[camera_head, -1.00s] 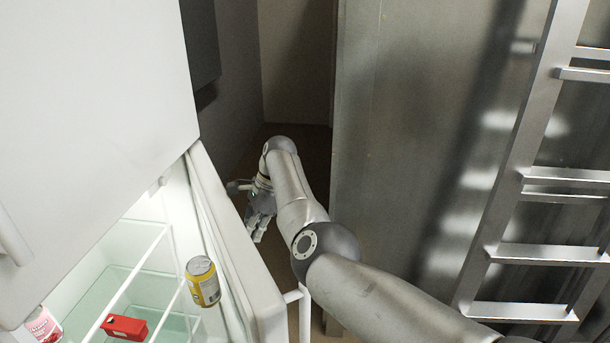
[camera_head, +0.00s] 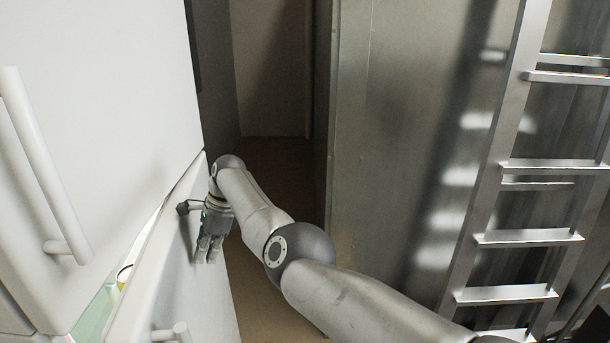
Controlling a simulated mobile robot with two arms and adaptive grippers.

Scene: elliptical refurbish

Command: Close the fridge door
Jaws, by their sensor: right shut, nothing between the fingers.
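The white fridge door (camera_head: 165,285) is at the lower left, slightly ajar. A narrow lit gap (camera_head: 125,258) along its upper left edge shows a strip of the green-tinted inside. Its handle (camera_head: 172,332) shows at the bottom edge of the view. My right gripper (camera_head: 209,255) is shut and empty, with its fingers pointing down beside the door's outer face. It looks very close to or against the door; I cannot tell if it touches. My left gripper is not in view.
The white upper door (camera_head: 110,110) of the fridge, with a long bar handle (camera_head: 45,165), fills the upper left. A metal panel (camera_head: 400,120) and a ladder (camera_head: 500,180) stand at the right. A narrow floor passage (camera_head: 278,190) lies between the fridge and the panel.

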